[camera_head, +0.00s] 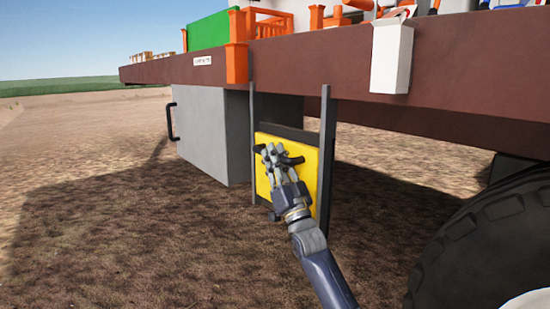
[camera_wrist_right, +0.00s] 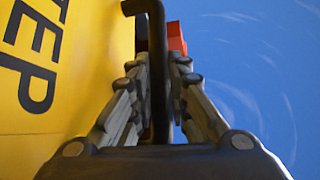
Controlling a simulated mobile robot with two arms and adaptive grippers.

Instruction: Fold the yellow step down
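The yellow step (camera_head: 311,172) stands upright like a panel between two dark posts below the trailer's side. It fills the left of the right wrist view (camera_wrist_right: 92,60), with the letters "TEP" visible. A dark bar handle (camera_wrist_right: 157,45) stands out from its face. My right gripper (camera_head: 272,154) is in front of the step's upper part. In the right wrist view, its two fingers (camera_wrist_right: 160,75) lie close on both sides of the handle and appear shut on it. The fingers and hand hide part of the step and handle in the head view. My left gripper is not in view.
The dark posts (camera_head: 327,150) hang from the brown trailer beam (camera_head: 300,72). A grey box (camera_head: 207,130) with a black handle is left of the step. A large tyre (camera_head: 480,250) is at the right. The ground (camera_head: 150,250) before the step is clear.

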